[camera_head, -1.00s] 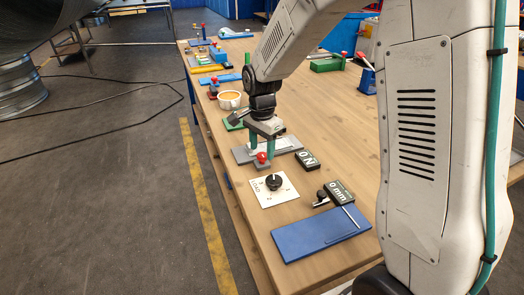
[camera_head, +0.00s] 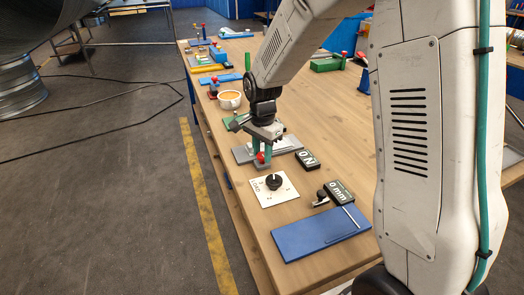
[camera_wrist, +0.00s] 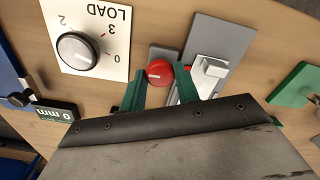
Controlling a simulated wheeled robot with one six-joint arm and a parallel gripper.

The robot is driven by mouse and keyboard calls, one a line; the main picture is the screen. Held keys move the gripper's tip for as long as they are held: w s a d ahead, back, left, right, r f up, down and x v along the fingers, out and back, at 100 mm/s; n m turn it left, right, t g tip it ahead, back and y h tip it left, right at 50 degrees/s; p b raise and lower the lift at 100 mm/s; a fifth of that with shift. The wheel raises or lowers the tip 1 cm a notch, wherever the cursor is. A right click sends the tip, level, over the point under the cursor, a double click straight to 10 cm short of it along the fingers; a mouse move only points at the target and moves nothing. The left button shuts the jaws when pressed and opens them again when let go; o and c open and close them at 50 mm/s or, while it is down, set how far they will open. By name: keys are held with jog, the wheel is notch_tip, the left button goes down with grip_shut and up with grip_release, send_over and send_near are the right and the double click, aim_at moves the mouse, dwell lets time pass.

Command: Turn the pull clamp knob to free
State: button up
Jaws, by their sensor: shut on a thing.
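A round red knob with a white mark (camera_wrist: 160,72) sits on a small grey base beside a grey plate (camera_wrist: 227,37) with a pale metal block. I take this red knob as the clamp knob; no label on it can be read. It also shows in the head view (camera_head: 260,157). My gripper (camera_head: 262,160) points down over it, its green fingers shut on the knob's two sides.
A black dial marked LOAD (camera_head: 273,182) on a white plate is close to the gripper. An ON sign (camera_head: 306,159), a 0 mm display (camera_head: 340,192) and a blue plate (camera_head: 320,233) are nearer. The table's right side is mostly clear.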

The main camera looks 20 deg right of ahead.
jog(key=n, duration=0.8)
jog(key=shift+n, duration=0.4)
jog(key=n, duration=0.4)
jog(key=shift+n, duration=2.5)
jog(key=o, duration=1)
jog(key=shift+c, duration=0.2)
jog(key=shift+r, duration=0.1)
